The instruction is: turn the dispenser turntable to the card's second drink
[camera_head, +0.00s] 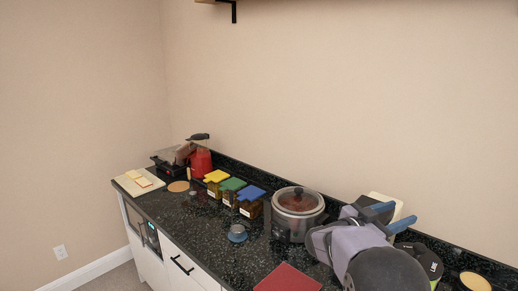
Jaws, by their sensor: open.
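My gripper (393,215) is at the right over the counter, its two blue fingers apart and nothing visible between them. A pale, cream-coloured flat thing (398,204) shows behind the fingers, partly hidden; I cannot tell if it is the card. No dispenser turntable can be made out for certain. A black rounded object with small green and white marks (432,262) is partly hidden right of my arm, and a round yellow-topped thing (475,282) is at the lower right edge. No drink names are readable.
A lidded cooker (298,203) stands left of my gripper. Jars with yellow (216,176), green (233,184) and blue (251,193) lids stand farther left. A red container (201,162) and bread board (130,184) are at the far end. A red mat (288,279) lies in front.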

